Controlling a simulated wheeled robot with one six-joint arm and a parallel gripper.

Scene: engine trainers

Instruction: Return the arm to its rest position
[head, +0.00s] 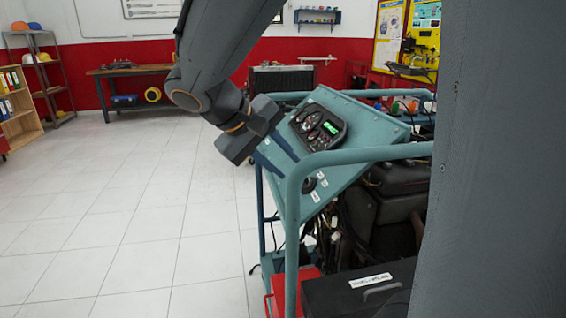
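My arm hangs down from the top of the head view, dark grey with orange joint rings. Its end, my gripper (241,143), is left of the teal control panel of an engine trainer (372,128). Its fingertips are not clearly visible, so I cannot tell whether it is open or shut. I see nothing held in it. The gripper overlaps the panel's left edge in the picture; I cannot tell the gap between them. The panel carries a black gauge cluster (320,127) with a lit green display.
Teal tube rails (360,156) frame the trainer. A black box (345,290) and a red part (292,290) sit low in it. White tiled floor (130,220) is clear on the left. A workbench (130,72) and shelves (40,75) stand at the back.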

